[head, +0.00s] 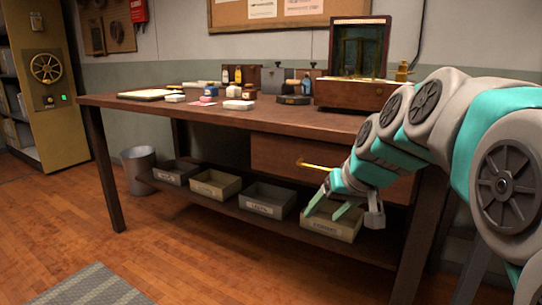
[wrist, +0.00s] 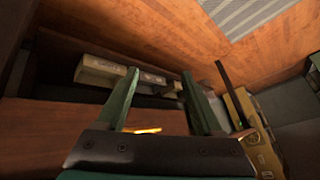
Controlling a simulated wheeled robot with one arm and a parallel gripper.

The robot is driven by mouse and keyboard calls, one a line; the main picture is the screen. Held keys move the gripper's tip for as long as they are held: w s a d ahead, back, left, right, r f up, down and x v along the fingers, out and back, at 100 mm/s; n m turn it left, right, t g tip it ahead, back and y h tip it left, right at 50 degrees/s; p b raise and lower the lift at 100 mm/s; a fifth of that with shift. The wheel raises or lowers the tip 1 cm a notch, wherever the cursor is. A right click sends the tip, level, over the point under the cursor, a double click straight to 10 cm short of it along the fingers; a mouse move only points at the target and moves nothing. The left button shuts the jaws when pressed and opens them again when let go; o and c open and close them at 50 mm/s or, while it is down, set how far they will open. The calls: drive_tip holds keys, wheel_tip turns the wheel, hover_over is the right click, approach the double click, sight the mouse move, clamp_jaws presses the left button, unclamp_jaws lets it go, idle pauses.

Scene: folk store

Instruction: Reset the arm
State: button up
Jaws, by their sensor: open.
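My arm reaches in from the right in the head view, bent down in front of the wooden desk (head: 130,101). My gripper (head: 328,209) is open and points down and left, in front of the drawer and over the labelled bin (head: 345,228) at the right end of the lower shelf. I cannot tell whether it touches the bin. In the wrist view my gripper (wrist: 165,95) shows two green fingers spread apart with nothing between them. The brass drawer handle (head: 318,165) is close to my wrist in the head view.
Several labelled bins line the lower shelf, such as a grey one (head: 267,199). Small bottles and an open wooden case (head: 345,95) stand on the desk. A metal bucket (head: 139,170) is at its left. The wooden floor (head: 185,255) in front is clear beside a grey rug (head: 95,287).

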drive_tip(key=s+d+f+g+h, duration=0.1)
drive_tip(key=s+f+g, duration=0.2)
drive_tip(key=s+f, duration=0.6)
drive_tip(key=s+d+f+g+h, duration=0.15)
drive_tip(key=s+f, duration=0.35)
drive_tip(key=s, duration=0.7)
drive_tip(key=s+d+f+g+h, duration=0.1)
drive_tip(key=s+f+g, duration=0.2)
drive_tip(key=s+f, duration=0.6)
wheel_tip(320, 180, down, 8)
drive_tip(key=s+r+b, duration=0.1)
drive_tip(key=s+b, duration=0.1)
drive_tip(key=b, duration=0.9)
wheel_tip(320, 180, up, 15)
drive_tip(key=p, duration=1.5)
drive_tip(key=shift+w+m+p, duration=0.25)
drive_tip(key=shift+m+p, duration=0.15)
drive_tip(key=shift+d+f, duration=0.1)
